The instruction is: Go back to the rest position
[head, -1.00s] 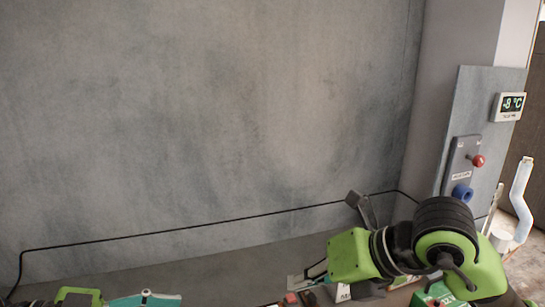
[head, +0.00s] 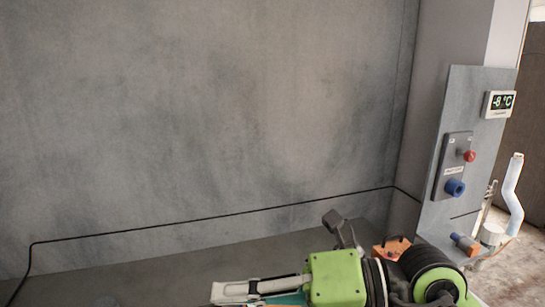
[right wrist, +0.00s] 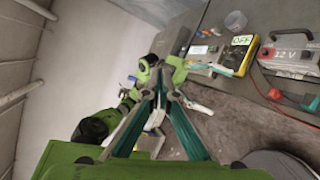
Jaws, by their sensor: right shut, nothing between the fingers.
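My right gripper (head: 232,291) lies low in the head view, its fingers pointing left above the grey surface, with the green wrist body behind it. In the right wrist view its teal-and-grey fingers (right wrist: 158,97) come together at the tips, with nothing visible between them. My left gripper is out of the head view. In the right wrist view a green arm with teal fingers (right wrist: 212,67) shows beyond; it looks like my left gripper, close to a yellow meter (right wrist: 243,55). Whether its fingers are apart is too small to tell.
In the right wrist view, a grey "12 V" box (right wrist: 292,57) stands beside the meter. In the head view, a wall panel at right has a temperature display (head: 499,103), red button (head: 470,156) and blue knob (head: 455,187). An orange handled item (head: 391,249) sits behind my right arm.

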